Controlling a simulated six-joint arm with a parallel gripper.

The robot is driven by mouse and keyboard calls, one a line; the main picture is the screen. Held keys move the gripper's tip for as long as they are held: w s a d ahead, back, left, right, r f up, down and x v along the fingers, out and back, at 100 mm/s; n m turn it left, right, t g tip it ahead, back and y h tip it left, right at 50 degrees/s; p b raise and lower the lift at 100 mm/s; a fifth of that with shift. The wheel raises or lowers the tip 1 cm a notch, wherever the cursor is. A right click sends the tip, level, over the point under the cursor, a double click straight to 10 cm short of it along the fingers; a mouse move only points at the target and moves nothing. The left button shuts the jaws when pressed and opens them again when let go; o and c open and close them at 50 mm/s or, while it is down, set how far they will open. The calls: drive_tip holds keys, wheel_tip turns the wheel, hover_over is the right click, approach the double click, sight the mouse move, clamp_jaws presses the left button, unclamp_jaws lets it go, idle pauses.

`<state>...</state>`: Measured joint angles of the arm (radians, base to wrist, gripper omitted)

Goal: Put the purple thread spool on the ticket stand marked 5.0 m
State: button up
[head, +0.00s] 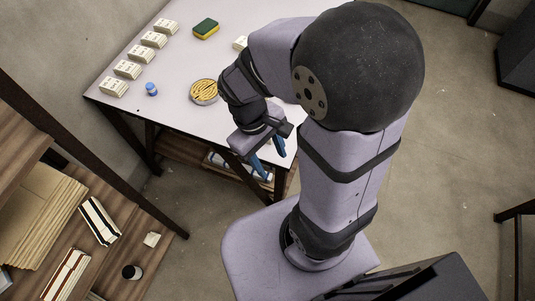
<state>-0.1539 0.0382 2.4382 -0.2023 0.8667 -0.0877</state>
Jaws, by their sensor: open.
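Several cream ticket stands (127,69) stand in a row along the left side of the white table (178,115) in the head view. Their markings are too small to read, so I cannot tell which is 5.0 m. No purple spool can be made out; my arm covers part of the table's right side. A small blue spool-like item (151,89) stands near the closest stand. My gripper (267,157) is open, with its blue fingers pointing down by the table's front edge. I see nothing between the fingers. It is apart from the stands.
A round dish with yellow contents (204,92) lies left of my gripper. A green and yellow sponge (206,29) lies at the back. Another cream block (239,43) is partly hidden behind my arm. Wooden shelves (150,215) stand at the lower left.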

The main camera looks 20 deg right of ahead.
drive_tip(key=m, duration=0.1)
drive_tip(key=m+t+y, duration=0.1)
drive_tip(key=m, duration=0.1)
drive_tip(key=m+y, duration=0.1)
drive_tip(key=shift+w+a+r+t, duration=0.15)
drive_tip(key=shift+a+r+t, duration=0.15)
drive_tip(key=shift+r+t, duration=0.1)
